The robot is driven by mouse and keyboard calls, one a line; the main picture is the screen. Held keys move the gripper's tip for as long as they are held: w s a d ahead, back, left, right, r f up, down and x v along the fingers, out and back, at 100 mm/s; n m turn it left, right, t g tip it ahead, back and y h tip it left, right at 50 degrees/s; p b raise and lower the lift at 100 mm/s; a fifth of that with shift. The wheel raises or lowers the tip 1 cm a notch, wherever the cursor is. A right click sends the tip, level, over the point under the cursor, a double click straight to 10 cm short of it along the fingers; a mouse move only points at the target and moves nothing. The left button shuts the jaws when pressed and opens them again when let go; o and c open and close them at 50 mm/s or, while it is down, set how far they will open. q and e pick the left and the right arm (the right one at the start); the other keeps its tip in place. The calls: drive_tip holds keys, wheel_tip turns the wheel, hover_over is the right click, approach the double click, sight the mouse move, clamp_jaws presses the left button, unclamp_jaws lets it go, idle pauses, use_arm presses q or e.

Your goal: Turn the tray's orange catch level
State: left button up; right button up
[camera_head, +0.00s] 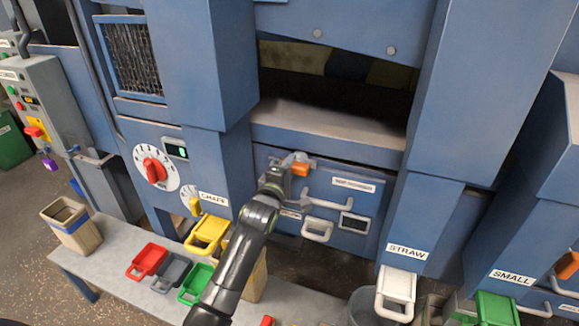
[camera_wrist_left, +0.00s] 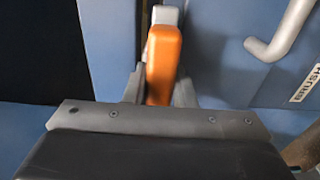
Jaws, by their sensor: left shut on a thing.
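The orange catch (camera_head: 301,169) is at the top of the blue tray front (camera_head: 330,178), below the dark opening. In the head view the short part of it that shows looks about level. My left gripper (camera_head: 292,163) is at the catch and shut on it, hiding part of it. In the left wrist view the orange catch (camera_wrist_left: 162,62) lies between the two fingers (camera_wrist_left: 160,88), with a pale grey end beyond it. My right gripper is not in view.
A pale bar handle (camera_head: 327,204) is on the tray front, close right of the gripper. A grey bench (camera_head: 110,250) holds red, grey, green and yellow scoops. Blue housings flank the tray, with a STRAW chute (camera_head: 397,280) to the right.

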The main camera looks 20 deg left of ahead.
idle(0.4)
use_arm(q)
drive_tip(key=o, duration=1)
drive_tip(key=s+b, duration=0.1)
drive_tip(key=s, duration=0.4)
drive_tip(key=s+b, duration=0.1)
drive_tip(key=s, duration=1.1)
drive_tip(key=shift+s+a+b, duration=0.2)
drive_tip(key=shift+a+b, duration=0.1)
drive_tip(key=shift+b, duration=0.1)
